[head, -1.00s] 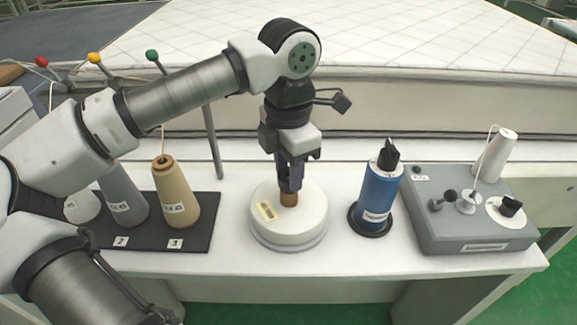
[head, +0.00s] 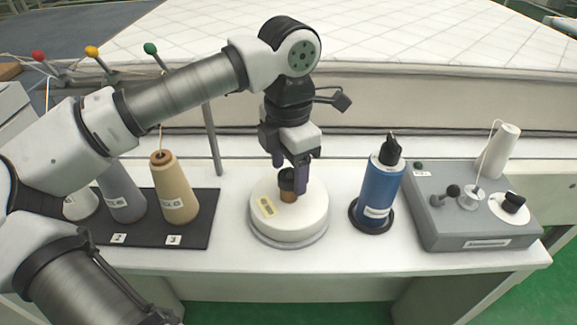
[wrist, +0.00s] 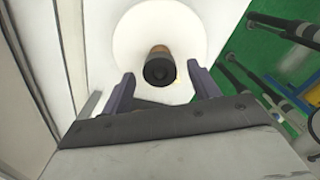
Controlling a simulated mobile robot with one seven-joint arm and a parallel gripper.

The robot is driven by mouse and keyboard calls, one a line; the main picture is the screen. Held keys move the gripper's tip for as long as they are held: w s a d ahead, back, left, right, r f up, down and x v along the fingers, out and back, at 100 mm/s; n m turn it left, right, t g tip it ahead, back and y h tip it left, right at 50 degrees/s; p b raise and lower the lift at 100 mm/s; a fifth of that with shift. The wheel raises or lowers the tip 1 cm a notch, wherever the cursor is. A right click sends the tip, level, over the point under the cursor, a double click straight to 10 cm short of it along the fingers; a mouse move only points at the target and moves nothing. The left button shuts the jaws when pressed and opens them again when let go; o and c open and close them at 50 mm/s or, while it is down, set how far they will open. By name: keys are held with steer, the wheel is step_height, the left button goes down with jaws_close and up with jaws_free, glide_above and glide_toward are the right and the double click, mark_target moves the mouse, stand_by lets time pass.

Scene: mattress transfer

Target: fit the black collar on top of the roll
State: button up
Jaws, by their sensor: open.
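The black collar (head: 287,180) sits on top of the small brown roll (head: 288,196). The roll stands on the round white base (head: 262,225). In the wrist view the collar (wrist: 160,70) is a dark ring with a dark centre, and a strip of the brown roll (wrist: 158,49) shows behind it. I cannot tell how far down the collar sits. My gripper (head: 290,170) is open, with its purple fingers apart on either side of the collar. In the wrist view a gap shows between each finger and the collar.
A blue cylinder (head: 380,192) with a black top stands to the right, then a grey box (head: 470,225) with knobs. Yarn cones, one of them tan (head: 173,190), stand on a dark mat (head: 195,232) at left. The white mattress (head: 420,50) lies behind.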

step_height(320, 180, up, 14)
steer(key=shift+f+b, duration=0.15)
steer(key=shift+b, duration=0.15)
stand_by(0.3)
